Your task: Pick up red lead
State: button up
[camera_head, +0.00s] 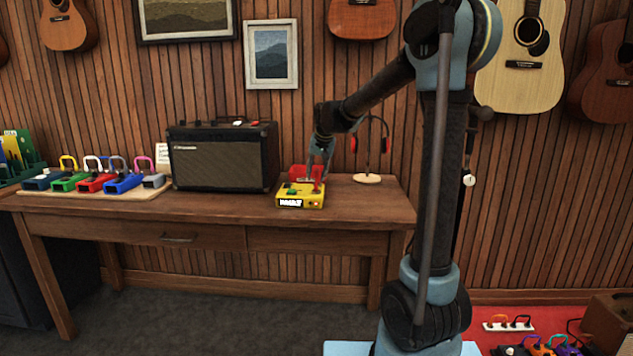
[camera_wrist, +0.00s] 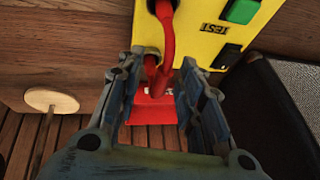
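The red lead (camera_wrist: 166,42) shows in the wrist view as a bent red cable. It runs from the yellow tester box (camera_wrist: 208,47) down between my gripper's fingers. A red block-like piece (camera_wrist: 150,109) lies beyond the fingertips; whether it is joined to the lead I cannot tell. My gripper (camera_wrist: 160,80) is open, with a finger on each side of the lead and a gap between them. In the head view my gripper (camera_head: 318,172) is low over the yellow tester box (camera_head: 300,196) on the table, and red parts (camera_head: 304,172) show behind the box.
The black amplifier (camera_head: 222,156) stands close left of the tester. A headphone stand (camera_head: 367,178) with red and black headphones is just right. Several colored pedals (camera_head: 97,181) sit on a board at the left of the wooden table (camera_head: 215,209). The table's front is mostly clear.

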grip_shut()
jog(key=shift+r, duration=0.1)
dwell(0.3)
notch_tip(320, 180, up, 10)
jog(key=shift+f, duration=0.1)
dwell(0.4)
